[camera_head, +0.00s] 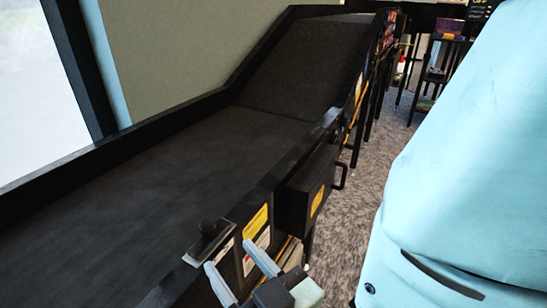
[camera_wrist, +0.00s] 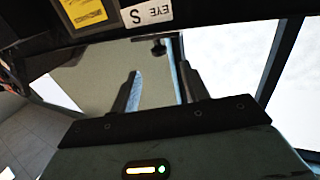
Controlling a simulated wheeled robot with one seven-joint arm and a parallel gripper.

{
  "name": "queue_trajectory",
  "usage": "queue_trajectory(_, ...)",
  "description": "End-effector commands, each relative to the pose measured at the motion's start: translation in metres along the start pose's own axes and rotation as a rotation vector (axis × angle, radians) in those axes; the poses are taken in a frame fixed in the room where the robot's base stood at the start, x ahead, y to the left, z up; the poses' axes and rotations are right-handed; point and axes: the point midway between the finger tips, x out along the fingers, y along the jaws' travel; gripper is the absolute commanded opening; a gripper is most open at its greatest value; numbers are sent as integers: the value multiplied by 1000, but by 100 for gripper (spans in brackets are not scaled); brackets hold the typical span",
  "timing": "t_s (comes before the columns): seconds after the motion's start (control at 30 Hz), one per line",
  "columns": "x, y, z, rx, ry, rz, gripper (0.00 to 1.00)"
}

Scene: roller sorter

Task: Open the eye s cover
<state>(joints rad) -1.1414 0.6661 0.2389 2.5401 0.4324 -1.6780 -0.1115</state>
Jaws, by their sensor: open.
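The eye s cover (camera_head: 205,243) looks like a small dark plate with a black knob (camera_head: 208,227) on the near rim of the conveyor. A dark knob also shows in the wrist view (camera_wrist: 158,47), just beyond my fingertips. An "EYE S" label (camera_wrist: 145,13) is at the top of that view. My gripper (camera_head: 228,254) has its two pale fingers spread with nothing between them. It is in front of the conveyor's side, close to the cover. In the wrist view, my gripper (camera_wrist: 159,71) points towards the knob. I cannot tell whether the fingers touch the cover.
The black conveyor belt (camera_head: 170,165) runs away to an incline (camera_head: 305,75). A dark box (camera_head: 306,190) with a handle (camera_head: 341,176) juts from the side, beyond my gripper. Carpeted floor (camera_head: 348,225) is clear beside it. Shelves (camera_head: 438,75) stand at the back right.

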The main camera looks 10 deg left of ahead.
Motion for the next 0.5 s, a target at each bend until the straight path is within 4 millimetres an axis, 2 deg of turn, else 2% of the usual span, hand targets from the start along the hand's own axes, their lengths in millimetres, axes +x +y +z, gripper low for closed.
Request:
queue_trajectory(0.03,4,1,6,2,5,2,46)
queue_trajectory(0.3,24,1,4,1,6,1,46)
queue_trajectory(0.5,67,1,-1,0,2,1,46)
